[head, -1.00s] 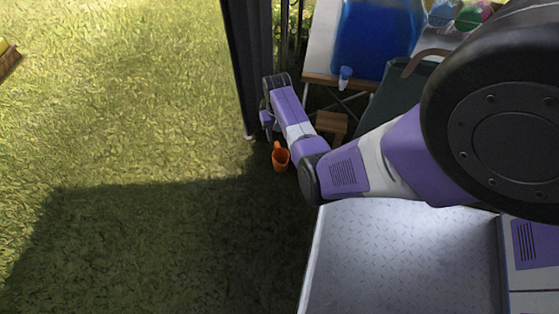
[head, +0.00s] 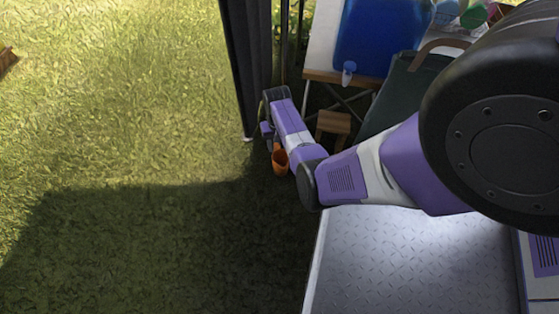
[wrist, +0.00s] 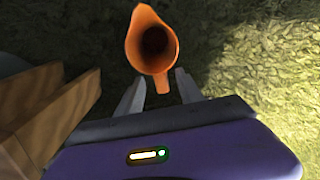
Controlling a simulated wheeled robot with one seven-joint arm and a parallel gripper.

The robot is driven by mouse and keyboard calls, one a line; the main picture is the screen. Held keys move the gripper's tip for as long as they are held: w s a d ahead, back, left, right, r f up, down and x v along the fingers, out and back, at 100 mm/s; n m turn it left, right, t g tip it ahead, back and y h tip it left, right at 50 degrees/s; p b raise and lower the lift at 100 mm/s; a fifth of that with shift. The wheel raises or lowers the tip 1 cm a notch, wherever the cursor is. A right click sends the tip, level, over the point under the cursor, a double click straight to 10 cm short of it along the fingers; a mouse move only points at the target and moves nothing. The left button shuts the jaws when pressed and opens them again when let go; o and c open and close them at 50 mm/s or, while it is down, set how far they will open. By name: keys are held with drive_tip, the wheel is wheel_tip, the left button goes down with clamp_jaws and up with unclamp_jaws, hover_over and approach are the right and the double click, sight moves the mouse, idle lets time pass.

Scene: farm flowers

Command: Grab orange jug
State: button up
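The orange jug (head: 280,162) stands on the grass beside my forearm in the head view. In the wrist view the jug (wrist: 152,42) shows from above, its dark mouth open and its handle pointing toward my gripper. My gripper (wrist: 158,88) is open, with one finger on each side of the handle. I cannot tell whether either finger touches it. In the head view my gripper (head: 268,138) points down next to the jug, its fingertips hard to make out.
A wooden stool (head: 334,123) stands close by on the right; wooden slats (wrist: 60,110) fill the wrist view's left side. A dark post (head: 240,70) rises behind my gripper. A table with a blue container (head: 378,35) is at the back. Open grass (head: 120,130) lies to the left.

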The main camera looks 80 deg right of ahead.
clamp_jaws()
idle(1.3)
